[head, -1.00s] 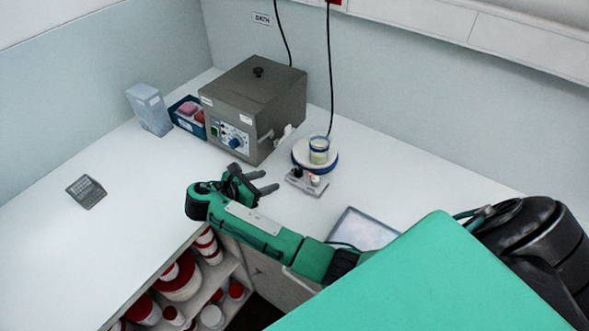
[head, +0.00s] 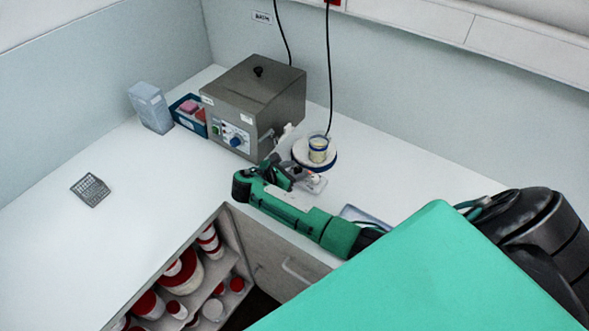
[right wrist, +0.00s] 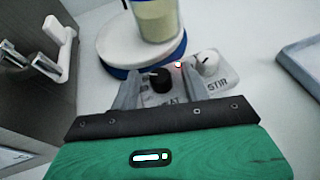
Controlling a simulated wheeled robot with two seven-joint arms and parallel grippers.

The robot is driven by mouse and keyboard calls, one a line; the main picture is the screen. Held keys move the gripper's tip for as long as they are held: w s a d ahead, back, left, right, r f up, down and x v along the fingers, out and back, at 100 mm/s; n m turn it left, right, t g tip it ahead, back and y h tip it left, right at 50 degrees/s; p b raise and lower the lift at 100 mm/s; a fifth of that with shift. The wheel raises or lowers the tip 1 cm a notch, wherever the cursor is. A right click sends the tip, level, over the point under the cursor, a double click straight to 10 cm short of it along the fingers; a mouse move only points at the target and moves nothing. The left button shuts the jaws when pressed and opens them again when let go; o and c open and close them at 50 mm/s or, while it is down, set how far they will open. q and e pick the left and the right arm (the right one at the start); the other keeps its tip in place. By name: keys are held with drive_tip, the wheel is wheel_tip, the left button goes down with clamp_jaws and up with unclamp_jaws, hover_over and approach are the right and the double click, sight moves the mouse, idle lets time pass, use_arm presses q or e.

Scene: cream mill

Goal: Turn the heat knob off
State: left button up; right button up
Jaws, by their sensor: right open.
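The stirring hot plate (head: 327,165) stands on the bench with a jar of cream-coloured contents (head: 318,150) on its round top; the jar also shows in the right wrist view (right wrist: 155,20). My right gripper (right wrist: 159,86) is open, with one finger on each side of the black knob; contact cannot be told. In the head view the gripper hides that knob. My left gripper is out of view.
A grey metal bath (head: 255,95) with a blue dial stands left of the hot plate, its tap (right wrist: 55,35) close by. A tray (right wrist: 305,62) lies to the right. A power cord (head: 328,80) hangs behind. The bench at left is mostly clear.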

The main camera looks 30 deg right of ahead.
drive_tip(key=shift+c, duration=0.5)
drive_tip(key=c, duration=0.9)
drive_tip(key=shift+r+n+t+p, duration=0.2)
drive_tip(key=shift+n+t+p, duration=0.15)
drive_tip(key=shift+p, duration=0.45)
drive_tip(key=n+t+p, duration=0.1)
drive_tip(key=p, duration=0.1)
drive_tip(key=n+t+y+p, duration=0.1)
drive_tip(key=t+p, duration=0.1)
drive_tip(key=shift+s+d+r+n, duration=0.15)
drive_tip(key=shift+s+n, duration=0.15)
drive_tip(key=shift+n, duration=0.05)
drive_tip(key=shift+n+t+y+p, duration=0.3)
drive_tip(key=shift+n+t+p, duration=0.25)
drive_tip(key=shift+p, duration=0.1)
drive_tip(key=shift+n+t+y, duration=0.3)
drive_tip(key=shift+n+t, duration=0.05)
drive_tip(key=shift+t, duration=0.15)
drive_tip(key=shift+s+d+f+n+t+y+p, duration=0.1)
drive_tip(key=shift+f+n+t+y+p, duration=0.15)
drive_tip(key=shift+n+t, duration=0.2)
drive_tip(key=shift+s+d+n+t+y+p, duration=0.1)
drive_tip(key=shift+n+t+y+p, duration=0.05)
drive_tip(key=shift+n+t+y, duration=0.25)
drive_tip(key=n+t+y, duration=0.3)
drive_tip(key=n+y, duration=0.1)
drive_tip(key=n, duration=0.1)
drive_tip(key=shift+s+d+f+y, duration=0.1)
drive_tip(key=shift+y, duration=0.15)
